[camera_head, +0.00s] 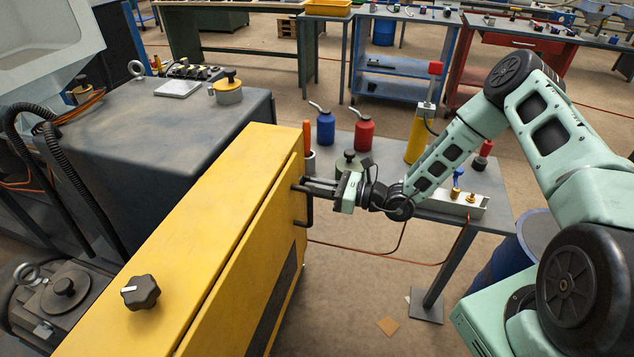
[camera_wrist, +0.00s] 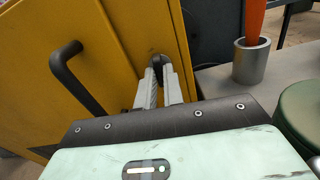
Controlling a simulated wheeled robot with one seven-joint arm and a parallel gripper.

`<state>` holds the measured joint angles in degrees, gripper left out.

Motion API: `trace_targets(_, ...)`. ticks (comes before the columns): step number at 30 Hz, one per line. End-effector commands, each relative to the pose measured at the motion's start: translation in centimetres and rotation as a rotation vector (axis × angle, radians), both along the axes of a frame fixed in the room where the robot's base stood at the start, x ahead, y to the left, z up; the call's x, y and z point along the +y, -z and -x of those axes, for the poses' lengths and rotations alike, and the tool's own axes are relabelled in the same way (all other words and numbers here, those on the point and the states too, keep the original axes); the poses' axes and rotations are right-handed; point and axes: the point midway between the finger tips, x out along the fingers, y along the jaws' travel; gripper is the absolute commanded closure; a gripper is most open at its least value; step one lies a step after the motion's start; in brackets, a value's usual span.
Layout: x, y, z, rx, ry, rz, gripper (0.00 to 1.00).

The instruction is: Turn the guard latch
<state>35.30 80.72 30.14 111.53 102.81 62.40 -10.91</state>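The guard latch (camera_wrist: 157,60) is a small dark rounded piece on the yellow guard panel (camera_wrist: 95,35), near its right edge in the wrist view. My gripper (camera_head: 306,189) reaches the panel's right side from the right in the head view. In the wrist view, my two grey fingers (camera_wrist: 158,80) point at the panel with a narrow gap between them, and their tips are at the latch. They appear closed on it, though the tips hide part of it. In the head view, the latch is mostly hidden behind the fingertips.
A black bar handle (camera_wrist: 72,75) stands out from the panel left of my fingers. A black knob (camera_head: 140,292) is on the yellow top. Behind my gripper, a grey table holds a blue bottle (camera_head: 326,128), a red bottle (camera_head: 364,133) and a cup (camera_wrist: 251,62) with an orange-handled tool.

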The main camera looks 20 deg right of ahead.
Motion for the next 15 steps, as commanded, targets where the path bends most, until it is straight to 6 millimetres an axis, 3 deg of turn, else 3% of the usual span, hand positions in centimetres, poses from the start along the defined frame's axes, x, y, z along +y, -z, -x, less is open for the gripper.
trace_targets(1,0.03,0.02,0.02,0.004,0.0,-0.003,0.8)
trace_targets(3,0.01,0.04,0.02,0.006,0.0,-0.004,0.69)
trace_targets(15,-0.94,-0.06,0.56,0.01,0.004,-0.005,0.69)
